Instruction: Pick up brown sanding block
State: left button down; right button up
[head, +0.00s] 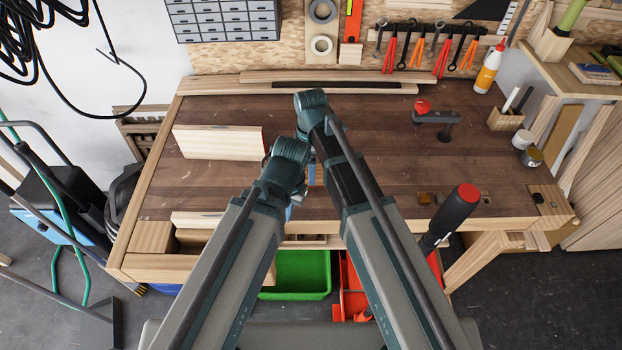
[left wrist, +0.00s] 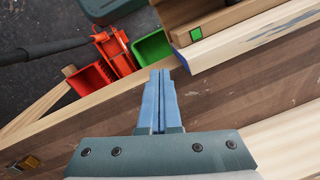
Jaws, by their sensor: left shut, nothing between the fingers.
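My right gripper's fingers are hidden.
A pale board (head: 218,142) stands on the bench at left. A red-topped black handle (head: 455,215) rises at the right front. A clamp-like tool (head: 436,118) is at back right. Green (head: 297,275) and red bins sit below the front edge. The bench middle is mostly clear.

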notch_tip(320, 180, down, 3)
jog(key=shift+f+b, duration=0.2)
jog(key=shift+b, duration=1)
jog(key=shift+r, duration=0.1)
jog(key=c, duration=1.4)
